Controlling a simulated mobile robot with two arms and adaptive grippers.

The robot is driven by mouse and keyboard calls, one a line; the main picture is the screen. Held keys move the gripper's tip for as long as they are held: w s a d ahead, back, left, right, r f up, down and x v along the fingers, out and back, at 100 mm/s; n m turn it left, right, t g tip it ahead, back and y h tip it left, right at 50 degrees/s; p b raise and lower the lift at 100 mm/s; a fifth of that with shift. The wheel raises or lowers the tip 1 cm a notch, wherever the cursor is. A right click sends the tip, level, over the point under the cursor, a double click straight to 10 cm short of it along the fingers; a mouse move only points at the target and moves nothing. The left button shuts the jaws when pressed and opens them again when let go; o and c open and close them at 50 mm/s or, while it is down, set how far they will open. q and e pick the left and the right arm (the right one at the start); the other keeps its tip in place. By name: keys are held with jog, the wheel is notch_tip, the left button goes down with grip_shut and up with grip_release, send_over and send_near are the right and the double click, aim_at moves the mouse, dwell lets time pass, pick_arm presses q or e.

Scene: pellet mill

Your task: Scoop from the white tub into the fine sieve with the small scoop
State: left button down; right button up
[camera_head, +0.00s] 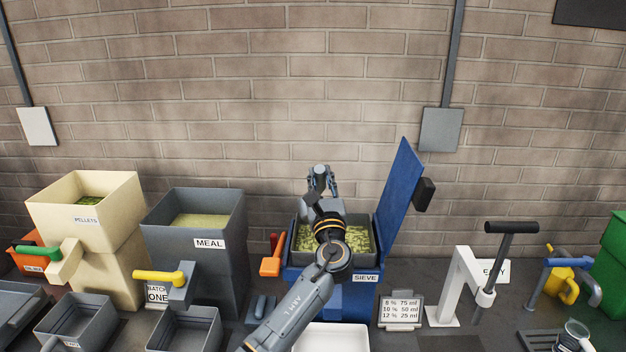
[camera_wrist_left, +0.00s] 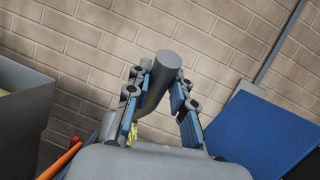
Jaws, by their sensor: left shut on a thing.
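My left gripper (camera_head: 322,182) is over the back of the blue box labelled SIEVE (camera_head: 366,278). In the left wrist view, its fingers (camera_wrist_left: 160,100) are shut on a grey round handle (camera_wrist_left: 168,62), apparently of the small scoop. The scoop's bowl cannot be made out. The sieve box holds yellow-green pellets (camera_head: 358,240), and my arm covers part of them. Its blue lid (camera_head: 402,190) stands open on the right. A white tub (camera_head: 335,340) is partly in view at the bottom edge, its contents not visible. My right gripper is not in view.
Pellets bin (camera_head: 115,235) and MEAL bin (camera_head: 222,265) stand left, grey trays (camera_head: 78,325) before them. An orange-handled tool (camera_head: 271,265) is beside the sieve box. A ratio card (camera_head: 400,310) and white stand (camera_head: 458,290) are right. A brick wall (camera_head: 280,90) is behind.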

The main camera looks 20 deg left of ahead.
pick_arm(q)
jog(key=d+f+m+t+h, duration=0.1)
jog(key=d+f+m+h, duration=0.3)
jog(key=d+m+h, duration=0.3)
jog(key=w+d+f+m+t+h, duration=0.1)
jog(key=d+f+m+h, duration=0.2)
jog(key=m, duration=1.5)
jog(key=d+h, duration=0.4)
jog(key=d, duration=0.2)
jog(key=shift+d+f, duration=0.2)
jog(key=shift+f, duration=0.2)
dwell(0.6)
